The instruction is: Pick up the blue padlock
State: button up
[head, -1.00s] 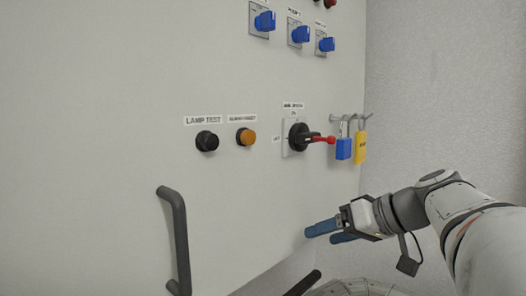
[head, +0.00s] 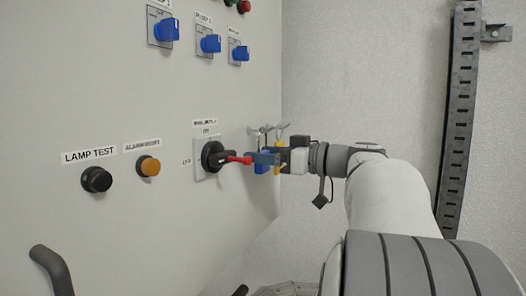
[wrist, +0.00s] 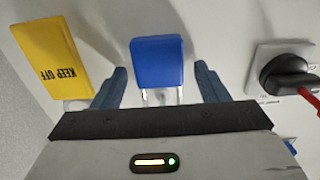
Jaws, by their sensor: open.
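The blue padlock (wrist: 157,60) sits between the two blue fingers of my gripper (wrist: 160,70) in the wrist view, with a gap on each side. Its shackle points toward the gripper's palm. In the head view the padlock (head: 262,168) hangs from a hook on the panel and is partly hidden by my gripper (head: 266,157). My gripper is open and holds nothing.
A yellow KEEP OFF tag (wrist: 54,55) hangs close beside the left finger. A black rotary switch with a red handle (head: 213,156) is just left of the padlock. Lamp-test and amber buttons (head: 148,166) are farther left on the panel.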

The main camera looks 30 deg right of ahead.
jog(key=shift+w+a, duration=0.3)
jog(key=shift+w, duration=0.1)
jog(key=c, duration=1.1)
